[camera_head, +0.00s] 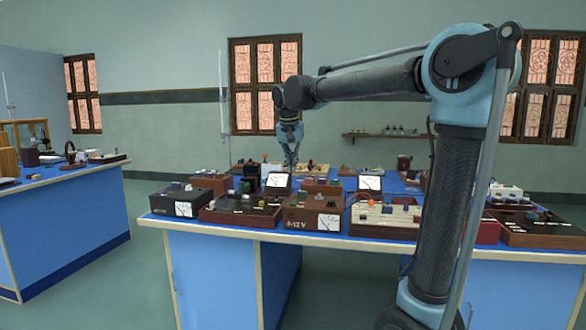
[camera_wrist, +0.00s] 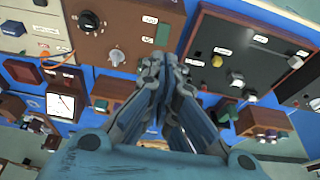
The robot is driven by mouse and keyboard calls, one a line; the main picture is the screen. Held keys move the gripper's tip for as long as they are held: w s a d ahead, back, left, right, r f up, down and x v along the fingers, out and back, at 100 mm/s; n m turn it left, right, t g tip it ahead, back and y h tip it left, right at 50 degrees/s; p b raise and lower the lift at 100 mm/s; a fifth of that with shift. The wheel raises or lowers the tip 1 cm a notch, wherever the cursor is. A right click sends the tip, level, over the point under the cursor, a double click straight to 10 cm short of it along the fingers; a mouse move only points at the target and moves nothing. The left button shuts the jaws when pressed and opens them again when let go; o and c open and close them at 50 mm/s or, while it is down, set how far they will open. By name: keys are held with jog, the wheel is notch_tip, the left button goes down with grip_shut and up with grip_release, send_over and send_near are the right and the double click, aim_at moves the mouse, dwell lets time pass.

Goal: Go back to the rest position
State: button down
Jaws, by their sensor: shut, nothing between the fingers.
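My gripper (camera_head: 291,159) hangs from my outstretched arm over the blue-topped bench in the head view, pointing down above the instruments. In the wrist view my gripper (camera_wrist: 161,78) has its fingers together, with nothing between them. Below it in the wrist view are a brown instrument box (camera_wrist: 125,30) with knobs and a dark-topped instrument box (camera_wrist: 250,55) with a yellow knob. The fingers show in front of these boxes; I cannot tell how high above the bench they are.
The bench is crowded with instrument boxes, including a 0-12 V box (camera_head: 313,212), meters (camera_head: 278,180) and a pale panel (camera_head: 385,215). Another blue bench (camera_head: 70,220) stands at left. Green floor (camera_head: 150,270) lies clear between the benches. A wall shelf (camera_head: 385,136) is behind.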

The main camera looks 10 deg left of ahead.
jog(key=s+d+f, duration=0.5)
jog(key=s+d, duration=0.1)
jog(key=d, duration=0.4)
jog(key=s+d+f, duration=0.5)
jog(key=s+d, duration=0.1)
jog(key=d, duration=0.5)
jog(key=s+d+f, duration=0.5)
jog(key=s+f, duration=0.4)
jog(key=s+d+f+n+g, duration=0.1)
jog(key=s+d+f, duration=0.4)
jog(key=s+f, duration=0.3)
notch_tip(320, 180, down, 2)
jog(key=shift+s+d+f, duration=0.2)
jog(key=shift+s+f, duration=0.05)
jog(key=shift+s, duration=0.1)
jog(key=shift+w+f, duration=0.2)
jog(key=shift+w, duration=0.3)
